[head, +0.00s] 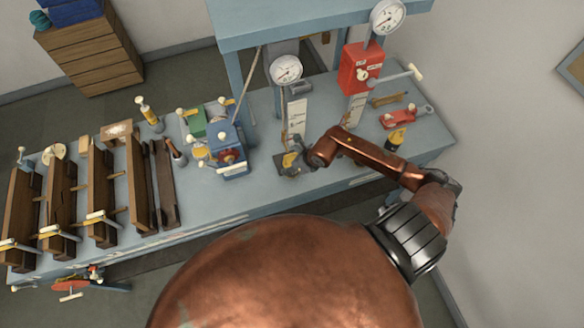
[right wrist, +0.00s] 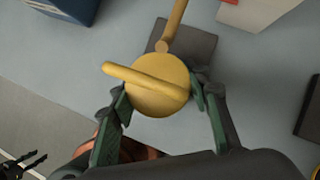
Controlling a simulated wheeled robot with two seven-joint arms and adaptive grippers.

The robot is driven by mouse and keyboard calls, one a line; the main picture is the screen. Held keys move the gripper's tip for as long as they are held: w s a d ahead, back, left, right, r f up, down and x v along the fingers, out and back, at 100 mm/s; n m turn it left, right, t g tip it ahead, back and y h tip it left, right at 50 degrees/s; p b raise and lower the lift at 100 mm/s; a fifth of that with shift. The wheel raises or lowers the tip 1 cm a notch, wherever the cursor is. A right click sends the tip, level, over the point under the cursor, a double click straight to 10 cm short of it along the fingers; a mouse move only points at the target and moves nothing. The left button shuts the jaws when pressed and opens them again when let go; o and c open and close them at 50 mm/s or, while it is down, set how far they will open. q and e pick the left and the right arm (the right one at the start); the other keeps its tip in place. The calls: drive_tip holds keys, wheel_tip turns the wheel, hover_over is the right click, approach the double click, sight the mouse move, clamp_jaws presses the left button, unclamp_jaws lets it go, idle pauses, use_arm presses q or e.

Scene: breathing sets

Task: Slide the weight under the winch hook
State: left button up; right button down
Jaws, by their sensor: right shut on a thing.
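The weight (right wrist: 157,88) is a yellow round piece with a raised bar across its top. In the right wrist view it sits between the two green fingers of my right gripper (right wrist: 160,100), which is shut on it. In the head view my right gripper (head: 297,160) is low over the bench, and the weight is mostly hidden there. A yellow rod (right wrist: 172,28) reaches down beside the weight over a dark square plate (right wrist: 190,48). I cannot tell whether it is the hook. The blue winch (head: 227,143) stands to the left. My left gripper (right wrist: 24,165) shows small and open in the right wrist view.
A dial gauge (head: 286,69) hangs above the plate, with a pale scale (head: 296,117) below it. A red box (head: 360,68), a red tool (head: 401,117) and a yellow-and-black piece (head: 396,138) are at the right. Wooden troughs (head: 140,180) fill the left bench.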

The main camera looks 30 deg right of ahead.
drive_tip(key=shift+w+d+r+b, duration=0.1)
drive_tip(key=shift+w+d+b, duration=0.15)
drive_tip(key=shift+w, duration=0.65)
drive_tip(key=shift+w+d+r+b, duration=0.1)
drive_tip(key=shift+w+b, duration=0.3)
drive_tip(key=shift+w, duration=0.45)
drive_tip(key=shift+w+d+b, duration=0.2)
drive_tip(key=shift+w+b, duration=0.1)
drive_tip(key=shift+w, duration=0.6)
drive_tip(key=shift+f, duration=0.15)
drive_tip(key=c, duration=1)
unclamp_jaws()
drive_tip(key=shift+s+f, duration=0.15)
drive_tip(key=shift+s+d+f, duration=0.1)
drive_tip(key=shift+s+f, duration=0.1)
drive_tip(key=v, duration=1.2)
drive_tip(key=shift+w+r, duration=0.15)
drive_tip(key=shift+r, duration=0.05)
